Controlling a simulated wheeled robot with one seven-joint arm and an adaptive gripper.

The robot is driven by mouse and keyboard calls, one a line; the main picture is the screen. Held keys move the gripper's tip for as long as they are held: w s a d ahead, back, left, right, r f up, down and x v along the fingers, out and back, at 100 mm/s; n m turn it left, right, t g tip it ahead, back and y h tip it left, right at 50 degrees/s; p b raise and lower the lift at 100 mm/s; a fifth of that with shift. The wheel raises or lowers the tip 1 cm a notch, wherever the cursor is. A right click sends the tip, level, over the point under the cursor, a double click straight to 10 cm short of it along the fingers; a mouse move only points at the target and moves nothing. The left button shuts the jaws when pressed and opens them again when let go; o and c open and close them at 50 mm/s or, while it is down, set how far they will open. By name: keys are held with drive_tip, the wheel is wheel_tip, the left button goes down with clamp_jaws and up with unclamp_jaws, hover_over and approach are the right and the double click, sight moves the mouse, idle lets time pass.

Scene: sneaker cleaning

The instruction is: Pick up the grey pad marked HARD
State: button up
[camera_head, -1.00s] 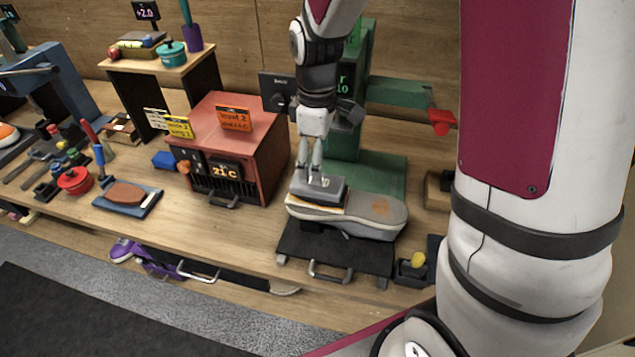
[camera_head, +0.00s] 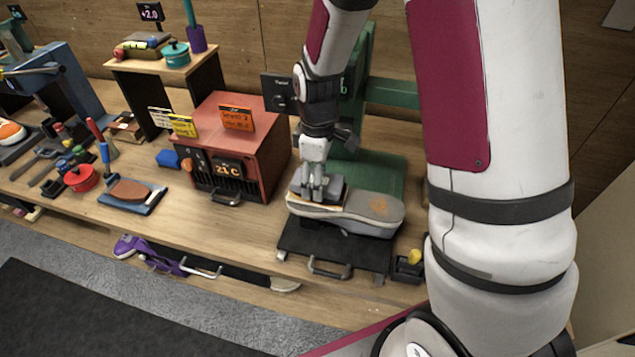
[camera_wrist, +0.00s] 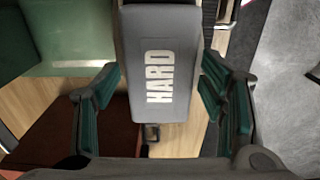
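The grey pad marked HARD (camera_wrist: 160,78) fills the middle of the wrist view, its white lettering readable. In the head view the pad (camera_head: 338,189) lies on the upturned sole of a grey sneaker (camera_head: 360,210), toward its left end. My gripper (camera_head: 318,190) is down at the pad from above. In the wrist view my gripper (camera_wrist: 160,92) is open, one finger on each side of the pad, with a narrow gap on both sides. My fingers hide part of the pad in the head view.
The sneaker rests on a dark stand (camera_head: 330,248) before a green press (camera_head: 380,175). A red heater box (camera_head: 245,145) stands close on the left. A small dark holder with a yellow piece (camera_head: 412,257) sits at the right. Brush and tools lie far left.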

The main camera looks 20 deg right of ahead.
drive_tip(key=c, duration=0.9)
drive_tip(key=shift+r, duration=0.1)
